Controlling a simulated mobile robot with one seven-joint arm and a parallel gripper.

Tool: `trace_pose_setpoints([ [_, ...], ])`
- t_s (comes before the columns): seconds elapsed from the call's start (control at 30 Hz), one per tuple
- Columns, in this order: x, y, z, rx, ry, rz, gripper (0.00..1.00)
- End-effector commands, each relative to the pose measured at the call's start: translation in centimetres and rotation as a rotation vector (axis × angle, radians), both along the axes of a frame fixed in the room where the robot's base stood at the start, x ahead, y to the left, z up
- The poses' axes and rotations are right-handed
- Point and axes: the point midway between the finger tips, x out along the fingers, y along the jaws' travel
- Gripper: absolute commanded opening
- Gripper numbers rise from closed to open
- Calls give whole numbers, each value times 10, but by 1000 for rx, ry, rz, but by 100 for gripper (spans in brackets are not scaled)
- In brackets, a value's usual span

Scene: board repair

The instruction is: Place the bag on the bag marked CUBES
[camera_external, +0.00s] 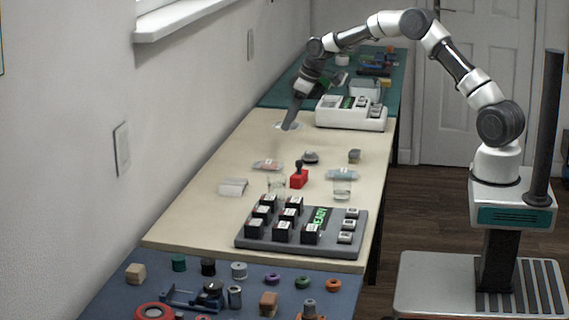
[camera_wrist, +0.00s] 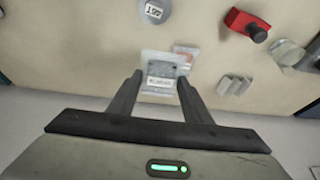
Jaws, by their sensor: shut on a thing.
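My gripper (camera_wrist: 160,80) is shut on a clear bag (camera_wrist: 152,60) with a white printed label, held between the two fingers. In the external view my gripper (camera_external: 289,126) is at the far left part of the beige table, with the held bag showing as a pale patch at its tips. A second bag (camera_wrist: 186,51) with reddish contents shows just beyond the held one in the wrist view, partly covered by it. In the external view this flat reddish bag (camera_external: 267,165) lies nearer the camera than my gripper. Label wording is too small to read surely.
Another flat bag (camera_external: 342,174) lies by a clear cup at the right. A grey board (camera_external: 270,237) with black blocks fills the near end.

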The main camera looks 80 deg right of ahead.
Motion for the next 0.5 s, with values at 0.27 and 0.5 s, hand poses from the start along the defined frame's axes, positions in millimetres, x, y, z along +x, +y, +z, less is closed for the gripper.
trace_pose_setpoints([
  [0.27, 23, 54, 3, 0, -3, 27, 23],
  [0.5, 23, 57, -34, 2, -1, 27, 23],
])
